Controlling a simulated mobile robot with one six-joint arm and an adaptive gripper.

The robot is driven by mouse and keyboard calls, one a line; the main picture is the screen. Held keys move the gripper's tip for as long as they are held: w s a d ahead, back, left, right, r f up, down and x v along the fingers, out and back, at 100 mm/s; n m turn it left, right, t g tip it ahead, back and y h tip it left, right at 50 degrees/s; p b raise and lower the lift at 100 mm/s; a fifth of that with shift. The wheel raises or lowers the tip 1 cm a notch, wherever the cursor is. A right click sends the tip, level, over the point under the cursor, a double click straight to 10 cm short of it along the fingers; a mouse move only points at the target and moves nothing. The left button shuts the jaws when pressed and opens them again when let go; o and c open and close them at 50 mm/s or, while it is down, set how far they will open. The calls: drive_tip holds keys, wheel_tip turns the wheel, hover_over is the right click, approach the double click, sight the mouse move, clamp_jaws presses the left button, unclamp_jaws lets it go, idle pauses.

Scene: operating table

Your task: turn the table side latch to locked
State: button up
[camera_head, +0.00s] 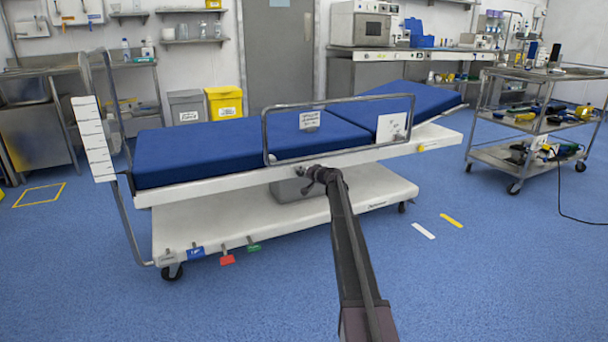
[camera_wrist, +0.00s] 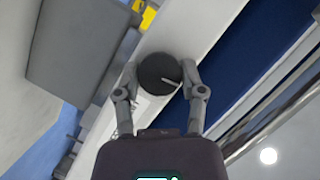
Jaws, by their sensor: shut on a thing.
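The table side latch is a dark round knob (camera_wrist: 158,74) with a white pointer line, on the table's white side. In the head view my gripper (camera_head: 318,176) reaches the near side of the operating table (camera_head: 230,184), below the metal side rail, and hides the knob. Any lock markings beside the knob are too small or covered to read.
The metal side rail (camera_head: 266,140) stands just above my gripper. Coloured pedals, one of them red (camera_head: 227,260), stick out low at the table's left. A loaded trolley (camera_head: 478,155) stands at the right. The blue floor in front is open.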

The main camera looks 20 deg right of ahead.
drive_tip(key=shift+w+a+f+m+y+b, duration=0.15)
drive_tip(key=shift+m+y+b, duration=0.25)
drive_tip(key=shift+m, duration=0.3)
drive_tip(key=shift+r+t, duration=0.2)
drive_tip(key=shift+t, duration=0.1)
drive_tip(key=o, duration=1.1)
drive_tip(key=shift+a, duration=0.1)
drive_tip(key=shift+o, duration=0.2)
